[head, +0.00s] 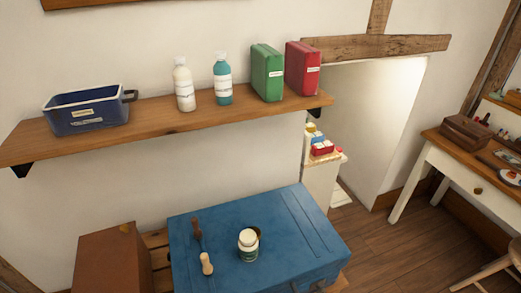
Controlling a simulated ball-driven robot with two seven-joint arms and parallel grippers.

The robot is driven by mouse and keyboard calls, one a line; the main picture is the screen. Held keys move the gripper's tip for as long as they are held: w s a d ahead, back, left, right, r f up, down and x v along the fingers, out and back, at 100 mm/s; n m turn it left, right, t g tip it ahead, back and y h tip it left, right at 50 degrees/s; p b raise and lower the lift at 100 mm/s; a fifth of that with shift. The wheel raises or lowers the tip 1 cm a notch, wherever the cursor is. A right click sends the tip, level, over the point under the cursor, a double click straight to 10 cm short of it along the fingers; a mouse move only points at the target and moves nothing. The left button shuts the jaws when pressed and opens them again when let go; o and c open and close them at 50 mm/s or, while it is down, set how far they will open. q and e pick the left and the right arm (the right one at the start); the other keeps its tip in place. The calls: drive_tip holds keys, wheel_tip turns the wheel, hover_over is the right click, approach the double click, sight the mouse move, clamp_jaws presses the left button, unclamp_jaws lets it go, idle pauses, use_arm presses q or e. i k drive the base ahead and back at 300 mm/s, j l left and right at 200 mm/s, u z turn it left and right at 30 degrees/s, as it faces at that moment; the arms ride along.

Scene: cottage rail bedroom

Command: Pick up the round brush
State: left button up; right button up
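I cannot tell for certain which item is the round brush. A pale, stubby wooden piece (207,263) with a rounded top is on the blue trunk (295,235), near its front left. Behind it is a thin brown-handled tool (197,228) with a dark lower end. Either may be a brush; both are too small to tell. A white-and-green jar (248,243) is to their right on the trunk. Neither of my grippers is in view.
A wall shelf (150,121) above the trunk holds a blue bin (86,111), two bottles, a green box (267,73) and a red box (302,68). A brown box (108,265) stands left of the trunk. A cluttered desk (452,150) is at right, with floor between.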

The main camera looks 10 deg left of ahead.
sight(197, 232)
drive_tip(key=u, duration=1.05)
